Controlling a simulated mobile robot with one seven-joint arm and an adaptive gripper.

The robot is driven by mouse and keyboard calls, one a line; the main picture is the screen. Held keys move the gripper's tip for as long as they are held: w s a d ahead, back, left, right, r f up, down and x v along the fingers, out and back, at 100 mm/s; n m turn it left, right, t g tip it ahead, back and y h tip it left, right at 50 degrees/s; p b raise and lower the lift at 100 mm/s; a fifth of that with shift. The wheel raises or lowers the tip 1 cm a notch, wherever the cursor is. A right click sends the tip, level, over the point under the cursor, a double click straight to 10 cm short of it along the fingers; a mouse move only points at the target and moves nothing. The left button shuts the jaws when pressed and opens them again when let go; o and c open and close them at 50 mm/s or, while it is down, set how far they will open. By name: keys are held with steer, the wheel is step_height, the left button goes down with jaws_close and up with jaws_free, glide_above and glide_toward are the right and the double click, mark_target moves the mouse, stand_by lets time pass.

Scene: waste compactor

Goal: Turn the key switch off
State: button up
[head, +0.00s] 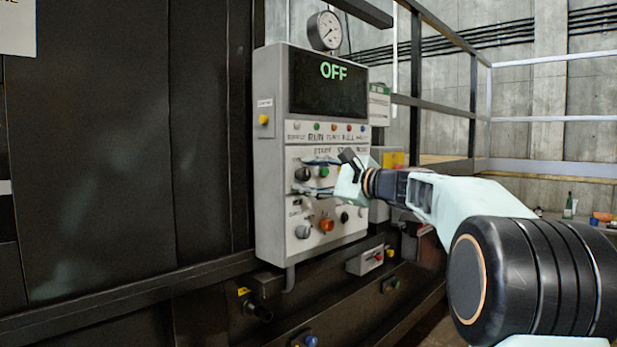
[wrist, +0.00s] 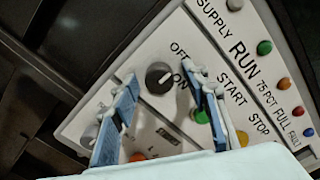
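The key switch (wrist: 159,79) is a round black knob with a pale mark on the control panel, beside the printed words OFF and ON. The mark points toward the upper right in the wrist view; which word it is set to is unclear. The knob also shows at the left of the panel in the head view (head: 302,174). The display (head: 328,84) above reads OFF in green. My gripper (wrist: 164,76) is open, its two blue fingers on either side of the knob, with gaps visible. In the head view my gripper (head: 312,177) is close to the panel face.
A grey knob (head: 302,232) and an orange knob (head: 326,225) sit lower on the panel. A gauge (head: 324,31) stands on top. A small box (head: 365,262) juts out below.

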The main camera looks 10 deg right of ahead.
steer(key=v, duration=1.2)
